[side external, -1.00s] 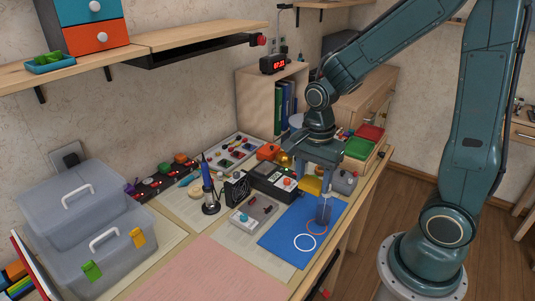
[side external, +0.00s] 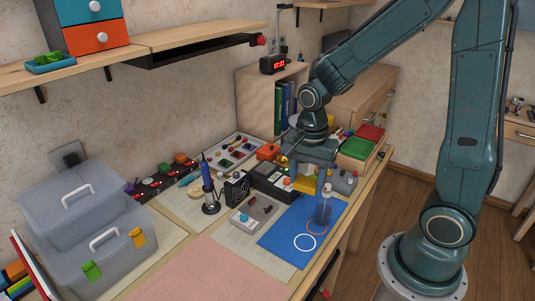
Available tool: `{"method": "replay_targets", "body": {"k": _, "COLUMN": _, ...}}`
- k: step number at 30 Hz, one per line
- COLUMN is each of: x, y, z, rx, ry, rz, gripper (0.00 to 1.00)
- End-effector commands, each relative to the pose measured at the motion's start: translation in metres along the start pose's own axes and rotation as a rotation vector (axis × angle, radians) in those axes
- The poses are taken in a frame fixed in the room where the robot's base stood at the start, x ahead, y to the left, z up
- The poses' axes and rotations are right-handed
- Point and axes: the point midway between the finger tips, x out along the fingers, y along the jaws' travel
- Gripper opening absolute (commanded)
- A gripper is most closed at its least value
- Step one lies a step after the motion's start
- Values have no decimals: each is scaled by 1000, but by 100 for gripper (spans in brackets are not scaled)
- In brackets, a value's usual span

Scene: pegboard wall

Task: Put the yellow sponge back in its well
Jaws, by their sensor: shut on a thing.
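The yellow sponge (side external: 305,185) is between the fingers of my gripper (side external: 309,183), above the area between the black box and the blue mat. My gripper points down and is shut on the sponge; the near finger partly hides it. A soldering iron with a blue handle (side external: 206,177) stands in a dark round-based stand (side external: 211,208) to the left. I cannot make out the sponge's well at this size.
The blue mat (side external: 283,240) bears a white ring and an orange ring. A black fan (side external: 237,187) stands between the stand and my gripper.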

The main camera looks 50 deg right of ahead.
Motion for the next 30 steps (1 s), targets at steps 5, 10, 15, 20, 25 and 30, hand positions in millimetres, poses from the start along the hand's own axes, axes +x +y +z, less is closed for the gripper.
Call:
{"method": "replay_targets", "body": {"k": 5, "x": 9, "y": -17, "z": 0, "rx": -180, "ry": -1, "rz": 2, "gripper": 25}}
{"method": "replay_targets", "body": {"k": 10, "x": 19, "y": -35, "z": 0, "rx": -382, "ry": -1, "rz": 2, "gripper": 25}}
{"method": "replay_targets", "body": {"k": 15, "x": 31, "y": -53, "z": 2, "rx": -586, "ry": -1, "rz": 2, "gripper": 25}}
{"method": "replay_targets", "body": {"k": 20, "x": 43, "y": -69, "z": 3, "rx": -778, "ry": -1, "rz": 2, "gripper": 25}}
{"method": "replay_targets", "body": {"k": 25, "x": 57, "y": -85, "z": 5, "rx": -981, "ry": -2, "rz": 2, "gripper": 25}}
{"method": "replay_targets", "body": {"k": 30, "x": 72, "y": -100, "z": 8, "rx": -1176, "ry": -1, "rz": 1, "gripper": 25}}
